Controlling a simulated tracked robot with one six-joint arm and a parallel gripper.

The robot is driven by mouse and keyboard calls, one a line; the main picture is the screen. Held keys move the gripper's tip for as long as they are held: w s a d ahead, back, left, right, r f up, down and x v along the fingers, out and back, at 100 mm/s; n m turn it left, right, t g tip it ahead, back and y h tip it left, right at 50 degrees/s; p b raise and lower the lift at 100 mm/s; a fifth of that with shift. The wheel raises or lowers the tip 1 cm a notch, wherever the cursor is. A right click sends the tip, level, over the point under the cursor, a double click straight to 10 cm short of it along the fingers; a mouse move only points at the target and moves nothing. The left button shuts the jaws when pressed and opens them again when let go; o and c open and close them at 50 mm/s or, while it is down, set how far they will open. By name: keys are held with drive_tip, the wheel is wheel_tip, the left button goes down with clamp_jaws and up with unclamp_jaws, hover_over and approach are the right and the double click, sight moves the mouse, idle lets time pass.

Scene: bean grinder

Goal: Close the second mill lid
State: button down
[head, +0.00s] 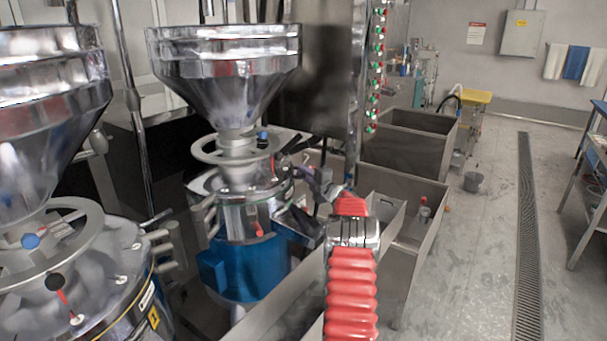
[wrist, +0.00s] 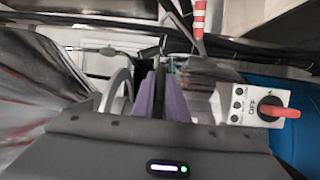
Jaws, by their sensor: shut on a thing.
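The second mill (head: 240,215) stands in the middle of the head view, with a steel hopper (head: 225,70) above a blue body. A spoked handwheel (head: 237,150) sits under the hopper. Dark handle-like parts (head: 296,143) show at its right, near the lid. My gripper (head: 306,176) is at the mill's right side, small and partly hidden. In the wrist view its two purple fingers (wrist: 163,95) are close together on a narrow dark part, seemingly of the mill lid. The lid's outline and how far it is open are hard to tell.
Another mill (head: 80,265) stands close at the left. A dark metal chute (head: 298,225) lies just below my gripper. Steel bins (head: 420,190) stand to the right, with open floor beyond. A switch plate with a red knob (wrist: 262,107) is right of my fingers.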

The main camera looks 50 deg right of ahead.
drive_tip(key=shift+w+a, duration=0.15)
drive_tip(key=shift+w, duration=0.05)
drive_tip(key=c, duration=2.1)
unclamp_jaws()
drive_tip(key=shift+w+f, duration=0.15)
drive_tip(key=o, duration=0.3)
drive_tip(key=shift+o, duration=0.2)
drive_tip(key=shift+s, duration=0.2)
drive_tip(key=v, duration=1.3)
drive_tip(key=shift+s, duration=0.3)
